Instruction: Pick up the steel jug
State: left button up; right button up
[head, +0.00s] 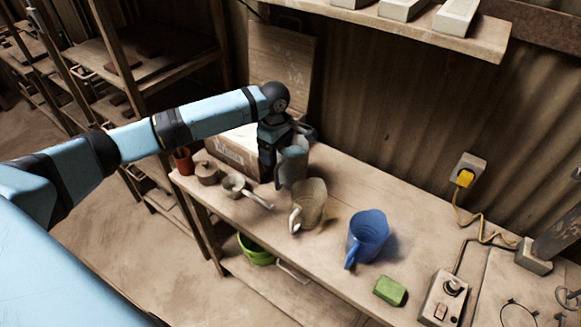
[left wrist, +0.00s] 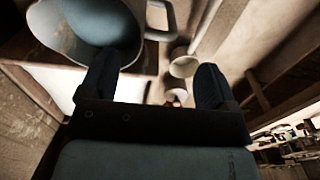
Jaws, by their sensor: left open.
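The steel jug (head: 293,167), grey and upright, stands on the workbench among other vessels. My left gripper (head: 282,148) is at the jug's upper part, coming in from the left, and hides some of it. In the left wrist view the jug (left wrist: 75,38) fills the upper left, with its handle (left wrist: 168,22) above the space between the fingers. The left gripper (left wrist: 156,78) is open, its fingers well apart. I cannot tell whether a finger touches the jug. My right gripper is in neither view.
A beige jug (head: 312,202) stands close in front of the steel jug, and a blue jug (head: 368,232) farther right. A saucepan (head: 234,186), lidded pot (head: 207,173) and box (head: 232,150) crowd the left. A green sponge (head: 390,290) lies near the bench's front.

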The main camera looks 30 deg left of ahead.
aim_at(280, 162)
pick_arm(q)
jog(key=shift+w+d+f+p, duration=0.1)
jog(key=shift+f+p, duration=0.1)
jog(key=shift+f, duration=1)
jog(key=shift+s+d+f+p, duration=0.1)
jog(key=shift+d+f+p, duration=0.05)
jog(key=shift+f, duration=1)
jog(key=shift+w+d+f+p, duration=0.1)
jog(key=shift+f+p, duration=0.1)
jog(key=shift+f, duration=1)
jog(key=c, duration=1.2)
jog(key=shift+w+r, duration=0.1)
jog(key=shift+c, duration=0.8)
jog(key=shift+r, duration=0.15)
